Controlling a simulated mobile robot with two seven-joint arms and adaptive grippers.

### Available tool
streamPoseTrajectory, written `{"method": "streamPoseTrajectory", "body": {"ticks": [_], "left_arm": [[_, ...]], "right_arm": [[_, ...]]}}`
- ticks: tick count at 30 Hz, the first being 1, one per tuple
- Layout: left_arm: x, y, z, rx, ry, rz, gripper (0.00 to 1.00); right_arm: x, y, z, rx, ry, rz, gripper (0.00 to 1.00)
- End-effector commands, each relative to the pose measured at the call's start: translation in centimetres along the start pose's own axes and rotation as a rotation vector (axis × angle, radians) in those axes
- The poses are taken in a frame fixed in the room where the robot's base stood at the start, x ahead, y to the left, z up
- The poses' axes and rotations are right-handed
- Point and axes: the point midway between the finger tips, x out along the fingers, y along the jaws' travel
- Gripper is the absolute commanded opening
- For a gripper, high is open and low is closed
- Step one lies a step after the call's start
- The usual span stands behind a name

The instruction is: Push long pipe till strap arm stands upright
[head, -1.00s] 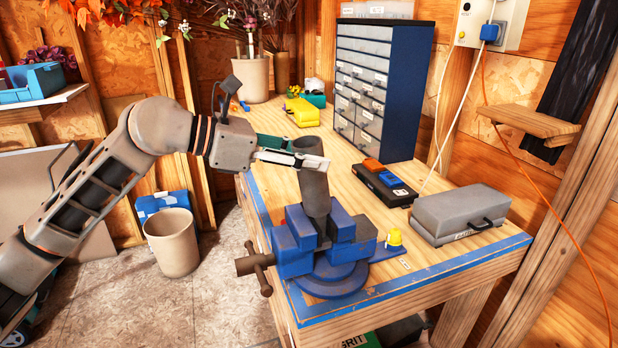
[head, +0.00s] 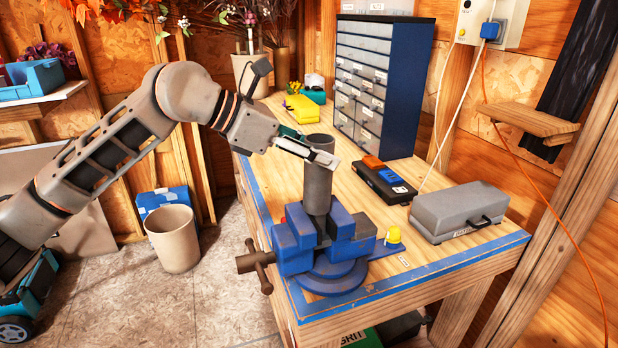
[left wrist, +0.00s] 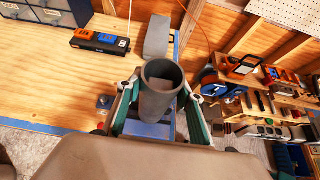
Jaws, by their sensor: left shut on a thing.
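A grey hollow pipe (head: 318,186) stands close to upright in the jaws of a blue vise (head: 325,246) at the bench's near left corner. My left gripper (head: 320,158) reaches in from the left and is shut around the pipe's upper part. In the left wrist view the open pipe end (left wrist: 163,85) sits between the two fingers (left wrist: 163,112). The pipe's lower end is hidden in the vise. I cannot make out a separate strap arm. My right gripper is not in view.
The workbench (head: 440,262) holds a grey case (head: 460,211), a black box with orange and blue parts (head: 386,180), a yellow-topped item (head: 393,238) and a blue drawer cabinet (head: 374,80). A beige bin (head: 173,238) stands on the floor left of the bench.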

Motion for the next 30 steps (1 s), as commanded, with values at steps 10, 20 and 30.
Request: {"method": "streamPoseTrajectory", "body": {"ticks": [10, 20, 30], "left_arm": [[0.3, 0.0, 0.1, -0.002, 0.038, -0.001, 0.12], [0.3, 0.0, 0.1, -0.001, 0.036, 0.0, 0.56], [-2.1, 0.1, 0.2, -0.001, 0.035, 0.003, 0.56]], "right_arm": [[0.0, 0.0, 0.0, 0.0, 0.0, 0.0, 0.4], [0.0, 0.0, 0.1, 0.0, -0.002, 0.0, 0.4], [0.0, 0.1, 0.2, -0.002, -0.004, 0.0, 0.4]]}}
